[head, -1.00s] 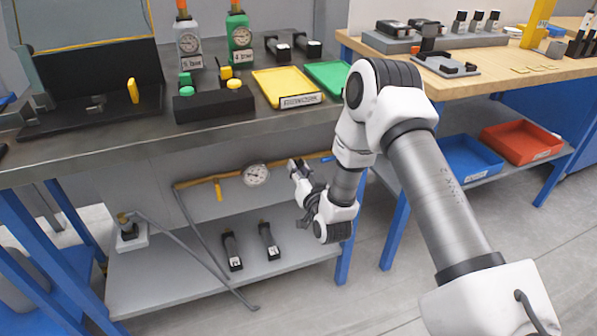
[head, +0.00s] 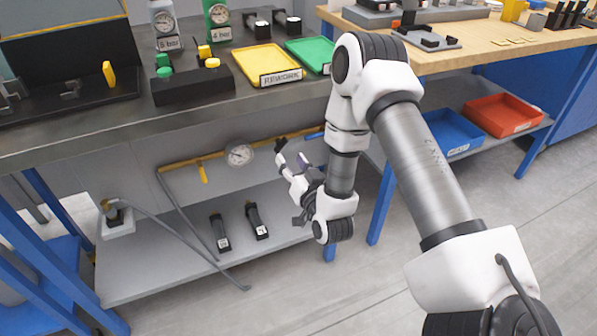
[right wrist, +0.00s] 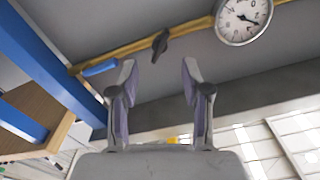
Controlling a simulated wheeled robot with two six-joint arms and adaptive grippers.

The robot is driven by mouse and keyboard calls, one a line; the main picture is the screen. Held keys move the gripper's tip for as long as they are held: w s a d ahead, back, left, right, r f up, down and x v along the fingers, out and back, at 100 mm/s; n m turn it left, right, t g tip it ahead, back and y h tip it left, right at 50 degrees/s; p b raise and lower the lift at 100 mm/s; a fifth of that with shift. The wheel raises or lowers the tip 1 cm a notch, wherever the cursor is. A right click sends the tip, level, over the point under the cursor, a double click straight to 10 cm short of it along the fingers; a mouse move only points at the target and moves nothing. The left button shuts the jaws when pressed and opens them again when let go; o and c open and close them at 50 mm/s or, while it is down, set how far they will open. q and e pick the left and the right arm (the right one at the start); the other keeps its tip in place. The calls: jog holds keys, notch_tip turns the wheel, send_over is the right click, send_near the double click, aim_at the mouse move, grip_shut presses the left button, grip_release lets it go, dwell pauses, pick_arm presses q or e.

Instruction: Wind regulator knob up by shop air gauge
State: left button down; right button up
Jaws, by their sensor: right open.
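The round white shop air gauge (head: 239,155) sits on the yellow pipe (head: 180,164) under the dark bench; it also shows at the top right of the right wrist view (right wrist: 243,18). A small black knob (right wrist: 160,44) stands on the same pipe, beside the gauge, and shows as a dark shape (head: 281,144) in the head view. My right gripper (head: 291,161) is open and empty, with the knob ahead of the gap between its fingers (right wrist: 158,66). The fingers do not appear to touch it. My left gripper is out of view.
A blue handle (right wrist: 100,67) is on the pipe on the knob's other side, and a yellow lever (head: 203,172) hangs beyond the gauge. The dark bench top (head: 150,122) overhangs the pipe. A grey lower shelf (head: 170,265) holds two black parts and a hose.

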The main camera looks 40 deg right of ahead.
jog(key=v, duration=0.5)
jog(key=shift+s+a, duration=0.1)
jog(key=shift+s, duration=0.1)
jog(key=shift+f, duration=0.1)
jog(key=s+a+f+n+g+y, duration=0.2)
jog(key=s+a+f+g, duration=0.15)
jog(key=f, duration=0.35)
jog(key=s+a+f+n+g+y, duration=0.2)
jog(key=a+f+g, duration=0.1)
jog(key=a+f, duration=0.3)
jog(key=s+a+f+n+g, duration=0.1)
jog(key=s+f+g, duration=0.5)
jog(key=s, duration=0.4)
jog(key=s+a+f+n+g, duration=0.1)
jog(key=s+f+g, duration=0.4)
jog(key=s, duration=0.5)
notch_tip(320, 180, up, 19)
jog(key=p, duration=1.9)
jog(key=shift+w+d, duration=0.2)
jog(key=shift+w, duration=0.05)
